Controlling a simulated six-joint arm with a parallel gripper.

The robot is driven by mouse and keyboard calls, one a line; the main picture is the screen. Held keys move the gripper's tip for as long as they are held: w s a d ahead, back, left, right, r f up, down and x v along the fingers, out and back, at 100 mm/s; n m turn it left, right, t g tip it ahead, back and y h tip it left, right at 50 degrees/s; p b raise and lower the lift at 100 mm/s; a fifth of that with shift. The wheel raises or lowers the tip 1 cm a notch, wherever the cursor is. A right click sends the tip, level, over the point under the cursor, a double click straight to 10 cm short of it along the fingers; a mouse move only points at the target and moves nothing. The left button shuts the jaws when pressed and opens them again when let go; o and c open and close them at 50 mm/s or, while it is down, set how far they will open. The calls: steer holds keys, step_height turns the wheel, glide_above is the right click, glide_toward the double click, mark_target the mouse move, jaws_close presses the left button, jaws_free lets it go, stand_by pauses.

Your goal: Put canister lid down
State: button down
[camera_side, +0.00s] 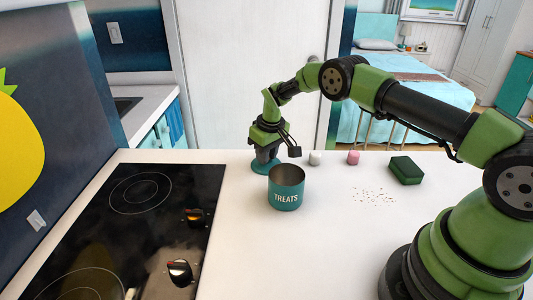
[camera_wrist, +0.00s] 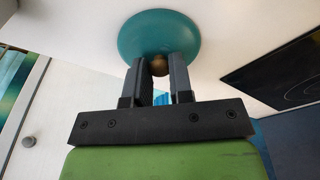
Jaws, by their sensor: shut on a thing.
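The teal canister (camera_side: 286,190), marked TREATS, stands upright and open-topped on the white counter. The teal round lid (camera_side: 262,167) is behind it and to its left, at or just above the counter; I cannot tell whether it touches. In the wrist view the lid (camera_wrist: 158,34) shows as a disc with a brass-coloured knob (camera_wrist: 159,65). My gripper (camera_side: 266,152) points down over the lid. In the wrist view my gripper (camera_wrist: 160,72) has its two dark fingers closed around the knob. The canister partly hides the view near the lid in the side view.
A white marshmallow-like piece (camera_side: 316,158), a pink one (camera_side: 353,157) and a dark green sponge-like block (camera_side: 406,170) lie to the right. Crumbs (camera_side: 374,195) are scattered in front of them. A black cooktop (camera_side: 140,215) with knobs is at the left. The front counter is clear.

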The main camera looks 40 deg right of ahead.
steer(key=c, duration=1)
jaws_free()
steer(key=shift+f, duration=0.15)
step_height(320, 180, up, 12)
steer(key=s, duration=0.2)
step_height(320, 180, up, 10)
steer(key=r+t, duration=0.1)
glide_above(271, 164)
steer(key=s+a, duration=0.3)
steer(key=s, duration=0.1)
steer(key=s+a+r+m+t+y, duration=0.1)
steer(key=s+a+r+m+t, duration=0.15)
steer(key=s+r, duration=0.55)
steer(key=shift+m+t+y, duration=0.5)
steer(key=shift+m+t, duration=0.25)
steer(key=shift+t, duration=0.2)
steer(key=s+a, duration=0.1)
steer(key=s, duration=0.5)
steer(key=s+a, duration=0.1)
steer(key=s, duration=0.5)
steer(key=s+a+f, duration=0.1)
steer(key=s, duration=0.5)
steer(key=shift+a, duration=0.3)
